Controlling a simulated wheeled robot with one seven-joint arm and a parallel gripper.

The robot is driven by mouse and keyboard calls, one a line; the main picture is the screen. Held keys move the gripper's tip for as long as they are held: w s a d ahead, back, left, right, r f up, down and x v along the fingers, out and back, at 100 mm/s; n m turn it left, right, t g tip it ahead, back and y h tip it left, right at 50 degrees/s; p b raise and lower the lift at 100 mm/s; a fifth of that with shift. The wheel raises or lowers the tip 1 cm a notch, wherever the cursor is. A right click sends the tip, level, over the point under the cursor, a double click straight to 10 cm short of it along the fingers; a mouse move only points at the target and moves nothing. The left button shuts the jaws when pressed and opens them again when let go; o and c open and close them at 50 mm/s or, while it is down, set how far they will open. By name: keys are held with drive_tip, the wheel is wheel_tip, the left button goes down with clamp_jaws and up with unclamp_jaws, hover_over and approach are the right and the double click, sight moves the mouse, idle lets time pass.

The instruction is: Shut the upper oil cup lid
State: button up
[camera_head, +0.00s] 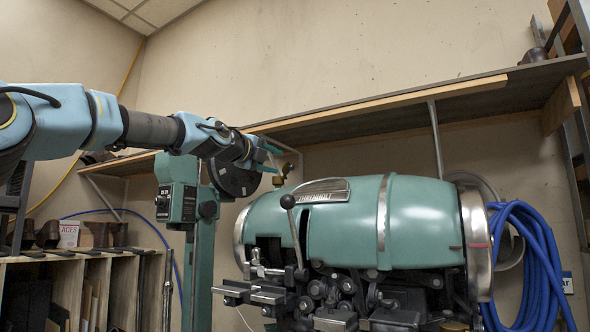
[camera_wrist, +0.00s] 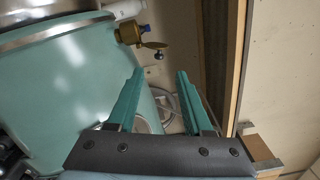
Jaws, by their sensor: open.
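The brass oil cup (camera_head: 287,169) stands on the upper left of the green stitcher housing in the head view. In the wrist view the brass cup (camera_wrist: 129,33) is at the top, with a thin brass flap (camera_wrist: 154,45), apparently its lid, sticking out to the right. A small dark knob (camera_wrist: 160,55) hangs just below the flap. My gripper (camera_head: 272,160) is open, its green fingers just left of the cup in the head view. In the wrist view my gripper (camera_wrist: 160,73) has nothing between its fingers, and the cup lies beyond the fingertips, apart from them.
The green stitcher housing (camera_head: 425,222) fills the right of the head view, with a black-knobbed lever (camera_head: 288,202) in front. A wooden shelf (camera_head: 400,107) runs along the wall behind. A blue hose (camera_head: 535,260) hangs at right.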

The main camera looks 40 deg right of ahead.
sight(291, 167)
drive_tip(key=p+x, duration=0.3)
drive_tip(key=x, duration=0.1)
drive_tip(key=p+x, duration=0.3)
drive_tip(key=x, duration=0.1)
drive_tip(key=shift+d+r, duration=0.2)
drive_tip(key=shift+d, duration=0.2)
drive_tip(key=shift+w+d+f+p, duration=0.15)
drive_tip(key=shift+d+p, duration=0.15)
drive_tip(key=shift+d, duration=0.05)
drive_tip(key=shift+w+d+f+p, duration=0.15)
drive_tip(key=shift+d+p, duration=0.1)
drive_tip(key=shift+d, duration=0.15)
drive_tip(key=shift+c, duration=0.4)
clamp_jaws()
